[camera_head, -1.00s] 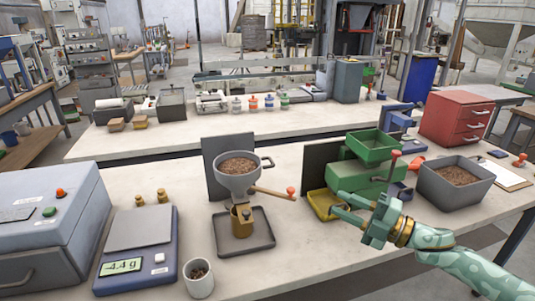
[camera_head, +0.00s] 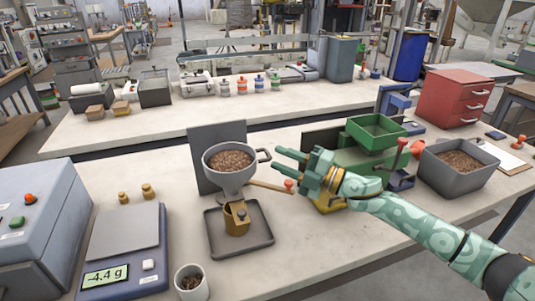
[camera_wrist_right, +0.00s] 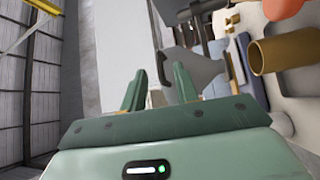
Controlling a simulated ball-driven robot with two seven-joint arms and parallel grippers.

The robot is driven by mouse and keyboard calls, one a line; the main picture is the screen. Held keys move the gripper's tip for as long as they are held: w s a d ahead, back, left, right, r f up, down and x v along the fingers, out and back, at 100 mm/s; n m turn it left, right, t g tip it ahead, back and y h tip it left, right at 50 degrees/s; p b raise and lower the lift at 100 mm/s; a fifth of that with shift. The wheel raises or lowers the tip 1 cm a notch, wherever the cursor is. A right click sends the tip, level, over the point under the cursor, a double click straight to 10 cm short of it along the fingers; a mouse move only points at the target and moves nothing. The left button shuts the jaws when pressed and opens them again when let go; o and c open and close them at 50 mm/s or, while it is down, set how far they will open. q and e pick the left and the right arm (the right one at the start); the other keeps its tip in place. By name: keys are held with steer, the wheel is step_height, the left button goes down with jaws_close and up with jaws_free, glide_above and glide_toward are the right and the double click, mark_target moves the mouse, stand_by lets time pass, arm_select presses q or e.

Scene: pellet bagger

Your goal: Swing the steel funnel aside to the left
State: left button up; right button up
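The steel funnel (camera_head: 229,181), a grey bowl heaped with brown pellets, stands over a brass piece (camera_head: 236,218) on a dark square tray (camera_head: 262,236). A wooden lever with a red knob (camera_head: 289,186) reaches right below the bowl. My left gripper is not in view.
A dark upright panel (camera_head: 203,140) stands behind the funnel. A scale (camera_head: 120,255) reading -4.4 g and a cup of pellets (camera_head: 190,285) stand to the left. A green machine (camera_head: 378,133) and a grey pellet bin (camera_head: 458,180) stand to the right.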

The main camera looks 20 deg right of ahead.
mark_target(268, 152)
steer(key=x, duration=0.4)
steer(key=shift+w+a, duration=0.15)
steer(key=shift+a, duration=0.05)
steer(key=shift+r, duration=0.1)
jaws_close()
